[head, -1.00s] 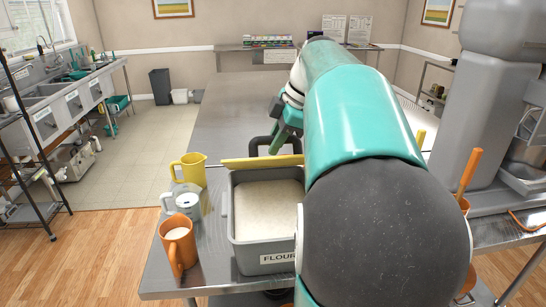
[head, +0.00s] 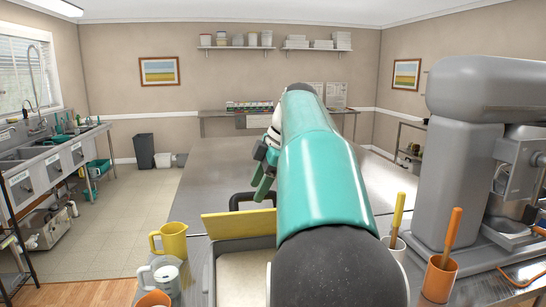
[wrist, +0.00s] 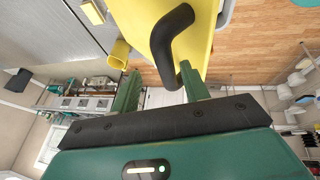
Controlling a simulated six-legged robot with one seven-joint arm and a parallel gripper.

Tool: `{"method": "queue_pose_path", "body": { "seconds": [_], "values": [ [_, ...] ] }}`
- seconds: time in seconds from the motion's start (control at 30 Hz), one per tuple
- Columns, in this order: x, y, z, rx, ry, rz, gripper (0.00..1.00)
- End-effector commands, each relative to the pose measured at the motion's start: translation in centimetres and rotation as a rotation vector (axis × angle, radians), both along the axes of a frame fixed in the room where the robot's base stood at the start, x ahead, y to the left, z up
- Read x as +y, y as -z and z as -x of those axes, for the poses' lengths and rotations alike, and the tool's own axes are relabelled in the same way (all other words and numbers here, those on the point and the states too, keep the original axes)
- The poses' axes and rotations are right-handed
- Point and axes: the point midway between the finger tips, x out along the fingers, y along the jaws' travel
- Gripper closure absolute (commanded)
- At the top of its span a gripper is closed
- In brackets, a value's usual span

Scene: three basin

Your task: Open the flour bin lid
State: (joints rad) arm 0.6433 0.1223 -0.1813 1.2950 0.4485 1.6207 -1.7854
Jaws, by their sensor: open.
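The grey flour bin (head: 211,281) stands at the bottom of the head view, with pale flour (head: 241,272) exposed in it. Its yellow lid (head: 238,225) stands raised at the bin's far edge, open. The lid's black handle (head: 250,198) is on the far side. In the wrist view, the yellow lid (wrist: 209,28) and the curved black handle (wrist: 164,42) are close up. My gripper (head: 263,176) is open, just beyond the lid. In the wrist view, the handle's end lies near the right finger of my gripper (wrist: 158,86); contact cannot be told. My arm hides the bin's right side.
A yellow jug (head: 172,240), a clear jug (head: 165,275) and an orange cup (head: 153,299) stand left of the bin. Utensil holders (head: 440,279) and a large grey mixer (head: 460,170) are at the right. The steel table (head: 215,165) is clear beyond the lid.

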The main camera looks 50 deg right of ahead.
Motion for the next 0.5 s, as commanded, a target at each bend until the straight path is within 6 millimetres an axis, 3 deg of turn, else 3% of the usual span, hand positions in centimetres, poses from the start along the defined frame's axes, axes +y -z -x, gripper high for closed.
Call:
{"method": "queue_pose_path", "body": {
  "seconds": [0.3,0.5],
  "values": [
    [-1.7,-6.3,2.5,-0.002,0.003,0.003,0.55],
    [-2.3,-8.9,3.5,-0.001,0.002,0.001,0.55]
  ]
}}
